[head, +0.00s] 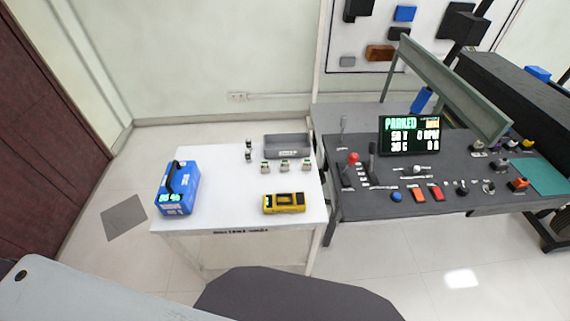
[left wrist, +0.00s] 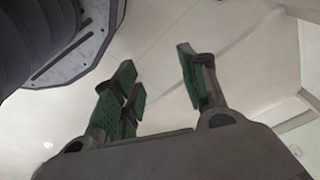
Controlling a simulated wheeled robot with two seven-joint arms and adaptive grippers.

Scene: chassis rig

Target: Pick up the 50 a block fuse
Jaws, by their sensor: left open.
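Several small block fuses stand on the white table (head: 230,226) in the head view. A row of them runs in front of the grey tray, with a left one (head: 265,167), a middle one (head: 284,166) and a right one (head: 306,165). Their ratings are too small to read, so I cannot tell which is the 50 A one. My left gripper (left wrist: 160,88) shows in the left wrist view, open and empty, with green finger pads. It is away from the fuses, and no fuse is in that view. My right gripper is not in view.
A grey tray (head: 287,142) stands at the table's back right. Small dark parts (head: 249,151) stand left of it. A blue battery pack (head: 177,188) is at the left, a yellow meter (head: 284,203) at the front right. A control console (head: 440,205) adjoins the table's right.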

